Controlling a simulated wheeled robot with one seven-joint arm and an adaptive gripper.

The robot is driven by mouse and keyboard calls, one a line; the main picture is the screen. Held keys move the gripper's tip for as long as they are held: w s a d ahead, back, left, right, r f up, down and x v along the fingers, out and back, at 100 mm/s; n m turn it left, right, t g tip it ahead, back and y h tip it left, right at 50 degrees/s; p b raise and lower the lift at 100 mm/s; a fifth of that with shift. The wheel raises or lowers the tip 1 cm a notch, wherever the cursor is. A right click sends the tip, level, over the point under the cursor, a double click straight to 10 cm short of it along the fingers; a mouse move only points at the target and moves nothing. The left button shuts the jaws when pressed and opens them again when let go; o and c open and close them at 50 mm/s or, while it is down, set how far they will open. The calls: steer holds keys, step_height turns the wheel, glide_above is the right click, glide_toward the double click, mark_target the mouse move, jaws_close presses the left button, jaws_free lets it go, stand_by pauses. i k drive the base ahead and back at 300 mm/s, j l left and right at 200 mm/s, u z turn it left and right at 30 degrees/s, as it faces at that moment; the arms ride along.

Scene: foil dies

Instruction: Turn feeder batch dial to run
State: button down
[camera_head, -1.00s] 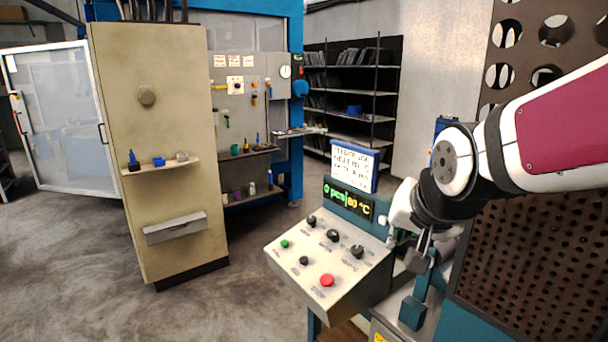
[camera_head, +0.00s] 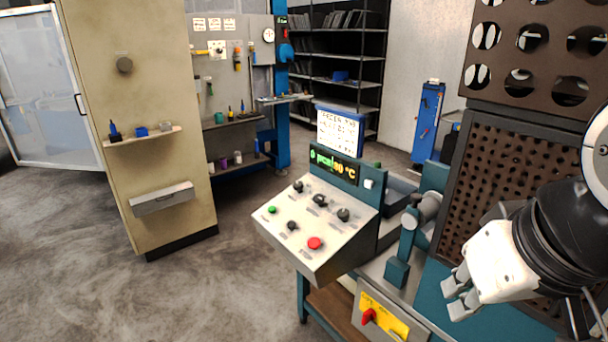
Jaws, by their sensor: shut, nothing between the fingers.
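The control panel (camera_head: 330,240) is a sloped light-grey box in the middle of the head view. It carries several black dials, among them an upper-left dial (camera_head: 298,186), an upper-middle dial (camera_head: 320,200), a right dial (camera_head: 343,214) and a lower dial (camera_head: 292,225). The labels are too small to read, so I cannot tell which is the feeder batch dial. A green button (camera_head: 272,209) and a red button (camera_head: 314,243) are also on it. My gripper (camera_head: 454,300) is shut and empty, at the lower right, apart from the panel.
A display (camera_head: 333,164) reading "0 pcs" and "80 °C" stands behind the panel, with a sign (camera_head: 338,130) above. A teal machine bracket (camera_head: 405,245) stands between panel and gripper. A red switch on a yellow plate (camera_head: 382,318) is below. Perforated brown panels (camera_head: 520,150) rise at right.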

mark_target(318, 199)
steer(key=i+j, duration=0.25)
steer(key=i, duration=0.25)
steer(key=i+j, duration=0.2)
steer(key=i, duration=0.35)
